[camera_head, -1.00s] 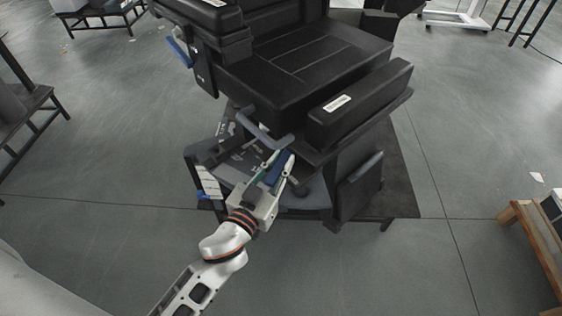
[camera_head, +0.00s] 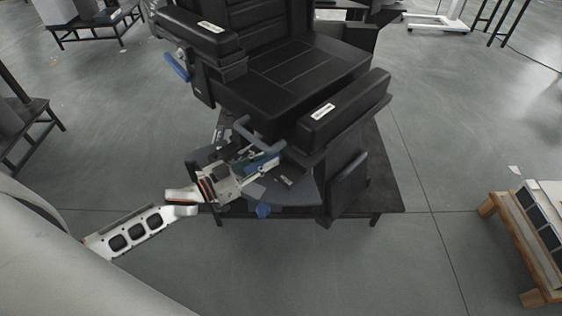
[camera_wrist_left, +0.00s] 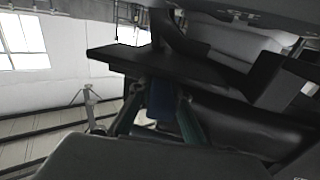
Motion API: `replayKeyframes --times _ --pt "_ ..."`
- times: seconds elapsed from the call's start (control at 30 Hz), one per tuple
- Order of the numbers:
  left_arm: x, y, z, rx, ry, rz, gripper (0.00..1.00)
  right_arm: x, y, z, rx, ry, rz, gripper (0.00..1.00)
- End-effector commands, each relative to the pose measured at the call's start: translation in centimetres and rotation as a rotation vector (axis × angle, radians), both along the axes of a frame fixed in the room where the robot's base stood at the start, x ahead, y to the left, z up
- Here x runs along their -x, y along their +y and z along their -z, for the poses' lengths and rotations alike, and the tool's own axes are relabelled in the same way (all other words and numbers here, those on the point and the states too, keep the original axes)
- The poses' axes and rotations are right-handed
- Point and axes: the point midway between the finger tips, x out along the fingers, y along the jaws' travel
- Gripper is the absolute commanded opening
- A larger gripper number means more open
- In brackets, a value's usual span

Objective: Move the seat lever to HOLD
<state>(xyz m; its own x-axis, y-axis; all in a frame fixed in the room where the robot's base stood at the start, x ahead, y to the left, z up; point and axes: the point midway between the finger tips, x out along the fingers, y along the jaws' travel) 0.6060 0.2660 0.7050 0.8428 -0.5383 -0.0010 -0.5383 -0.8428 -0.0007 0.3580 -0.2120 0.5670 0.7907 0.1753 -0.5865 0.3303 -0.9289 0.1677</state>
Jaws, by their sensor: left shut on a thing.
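A black seat (camera_head: 290,68) stands on a dark platform. Below its near edge, my left gripper (camera_head: 268,162) reaches in from the left and is shut on a blue lever handle (camera_head: 259,166). In the left wrist view the blue handle (camera_wrist_left: 160,98) sits between the two greenish fingers of my left gripper (camera_wrist_left: 158,112), under a dark flat part. The handle is partly hidden by the fingers. I cannot read any HOLD mark by the lever. My right gripper is not in view.
A bent grey-blue handle (camera_head: 258,138) is just above the gripper. Another blue handle (camera_head: 175,66) is at the seat's left side, and a blue knob (camera_head: 263,211) is below. The black armrest (camera_head: 343,108) overhangs close by. A wooden stand (camera_head: 515,240) is at right; floor between is clear.

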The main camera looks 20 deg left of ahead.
Motion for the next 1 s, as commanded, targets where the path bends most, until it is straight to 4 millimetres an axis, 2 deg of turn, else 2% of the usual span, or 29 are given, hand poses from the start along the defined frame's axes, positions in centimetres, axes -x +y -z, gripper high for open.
replayKeyframes --times 0.4,0.7,0.97,1.0 --pt "-0.70 0.89 0.16 0.000 0.000 0.187 0.00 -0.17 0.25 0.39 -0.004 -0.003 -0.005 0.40" --pt "-0.78 0.92 0.01 0.002 -0.001 0.215 0.00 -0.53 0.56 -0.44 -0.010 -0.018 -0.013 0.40" --pt "-0.78 0.91 0.00 0.001 -0.001 0.214 0.00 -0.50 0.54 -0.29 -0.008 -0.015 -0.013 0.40" --pt "-0.78 0.91 0.00 0.001 -0.001 0.214 0.25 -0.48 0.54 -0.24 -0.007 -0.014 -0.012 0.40"
